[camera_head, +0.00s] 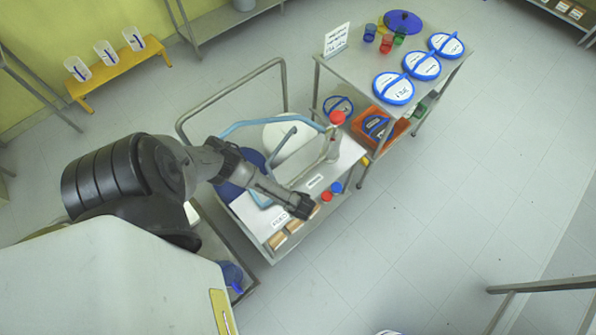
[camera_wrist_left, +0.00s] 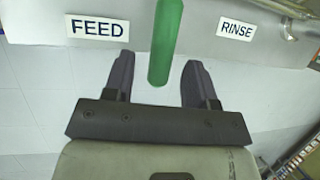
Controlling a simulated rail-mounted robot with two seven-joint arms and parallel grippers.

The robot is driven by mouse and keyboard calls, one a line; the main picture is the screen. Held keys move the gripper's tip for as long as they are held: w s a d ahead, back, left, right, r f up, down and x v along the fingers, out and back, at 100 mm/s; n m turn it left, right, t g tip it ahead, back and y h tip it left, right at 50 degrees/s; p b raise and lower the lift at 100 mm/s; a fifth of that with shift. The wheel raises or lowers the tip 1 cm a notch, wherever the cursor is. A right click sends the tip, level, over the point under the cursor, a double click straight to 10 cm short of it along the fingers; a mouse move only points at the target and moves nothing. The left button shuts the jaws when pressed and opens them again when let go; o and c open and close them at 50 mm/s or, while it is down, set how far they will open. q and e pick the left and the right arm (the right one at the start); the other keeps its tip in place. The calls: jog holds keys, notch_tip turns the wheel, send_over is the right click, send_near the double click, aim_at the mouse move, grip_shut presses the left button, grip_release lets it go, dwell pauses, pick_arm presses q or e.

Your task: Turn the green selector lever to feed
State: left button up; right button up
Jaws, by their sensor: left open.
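The green selector lever (camera_wrist_left: 166,40) stands between the FEED label (camera_wrist_left: 98,27) and the RINSE label (camera_wrist_left: 236,28) in the left wrist view. Its rounded end reaches down between the two dark fingers of my left gripper (camera_wrist_left: 159,68). The fingers are open, with a visible gap on each side of the lever. In the head view, my left gripper (camera_head: 300,207) is at the front of the reactor cart, close to the FEED label (camera_head: 279,219); the RINSE label (camera_head: 315,181) also shows there. The lever is hidden in the head view. My right gripper is not in view.
The cart carries glass tubing with a red cap (camera_head: 337,117), a blue knob (camera_head: 336,187) and a red knob (camera_head: 326,196) near my gripper. A metal rail (camera_head: 232,92) rises behind. A table with blue-rimmed lids (camera_head: 394,88) stands at the upper right.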

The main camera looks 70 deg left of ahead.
pick_arm(q)
jog(key=p+v, duration=0.1)
jog(key=v, duration=1.1)
dwell(0.5)
jog(key=w+d+r+n+t+h+p, duration=0.1)
jog(key=w+d+r+n+t, duration=0.2)
jog(key=r, duration=0.5)
jog(key=w+d+r+n+t+h, duration=0.1)
jog(key=w+d+r+h, duration=0.1)
jog(key=d+r, duration=0.45)
jog(key=w+d+r+n+t+h+p, duration=0.1)
jog(key=w+d+r+n+t, duration=0.15)
jog(key=r, duration=0.65)
jog(key=s+r+n+p, duration=0.2)
jog(key=s+r+n, duration=0.1)
jog(key=s+r, duration=0.15)
jog(key=s+a+f+n+g+h+p, duration=0.1)
jog(key=s+f+n+g+p, duration=0.1)
jog(key=s, duration=0.7)
jog(key=shift+s+f+g, duration=0.3)
jog(key=shift+s+g, duration=0.05)
jog(key=shift+g, duration=0.1)
